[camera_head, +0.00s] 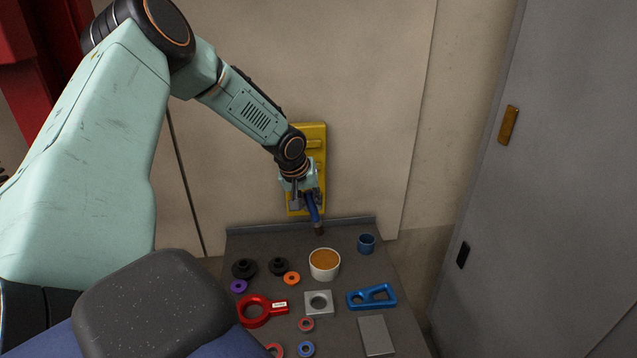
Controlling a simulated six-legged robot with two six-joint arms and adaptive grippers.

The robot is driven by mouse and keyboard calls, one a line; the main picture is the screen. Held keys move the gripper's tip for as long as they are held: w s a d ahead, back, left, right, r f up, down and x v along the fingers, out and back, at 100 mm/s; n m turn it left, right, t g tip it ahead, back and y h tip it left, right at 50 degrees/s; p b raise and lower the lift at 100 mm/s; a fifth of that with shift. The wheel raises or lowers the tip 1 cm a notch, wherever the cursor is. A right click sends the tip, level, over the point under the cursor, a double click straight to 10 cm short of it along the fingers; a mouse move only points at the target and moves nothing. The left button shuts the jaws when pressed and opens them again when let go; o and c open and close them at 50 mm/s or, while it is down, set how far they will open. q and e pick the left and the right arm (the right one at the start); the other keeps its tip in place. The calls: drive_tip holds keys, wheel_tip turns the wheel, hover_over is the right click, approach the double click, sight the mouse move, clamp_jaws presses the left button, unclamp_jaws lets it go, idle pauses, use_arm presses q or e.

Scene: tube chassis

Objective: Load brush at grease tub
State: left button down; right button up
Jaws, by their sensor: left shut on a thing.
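The grease tub (325,272) is a white round tub with orange-brown grease in it, standing on the dark grey bench. My left gripper (309,195) is above the back of the bench, in front of a yellow wall panel. It is shut on a blue-handled brush (314,211), which hangs down slightly tilted. The brush's dark tip (319,231) is behind and above the tub in the picture, apart from the grease. My right gripper is not in view.
The bench (350,240) holds black knobs (244,268), a blue cup (366,244), a red ring-ended part (262,311), a grey square block (319,303), a blue bracket (371,297), a grey plate (376,335) and several small coloured rings. A yellow panel (318,140) is on the wall behind.

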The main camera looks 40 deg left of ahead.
use_arm(q)
drive_tip(key=shift+s+d+f, duration=0.25)
drive_tip(key=shift+s+d, duration=0.05)
drive_tip(key=shift+s, duration=0.2)
drive_tip(key=shift+d+f+h, duration=0.2)
drive_tip(key=shift+f+h, duration=0.1)
drive_tip(key=shift+d+m, duration=0.2)
drive_tip(key=shift+m, duration=0.1)
drive_tip(key=shift+w+r+h, duration=0.15)
drive_tip(key=shift+w+h, duration=0.1)
drive_tip(key=shift+h, duration=0.05)
drive_tip(key=shift+w+a+t, duration=0.1)
drive_tip(key=shift+a+t, duration=0.05)
drive_tip(key=shift+t, duration=0.15)
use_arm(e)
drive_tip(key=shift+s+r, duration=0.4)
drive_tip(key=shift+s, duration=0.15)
use_arm(q)
drive_tip(key=shift+a+f+h, duration=0.1)
drive_tip(key=shift+f+h, duration=0.1)
drive_tip(key=shift+h, duration=0.1)
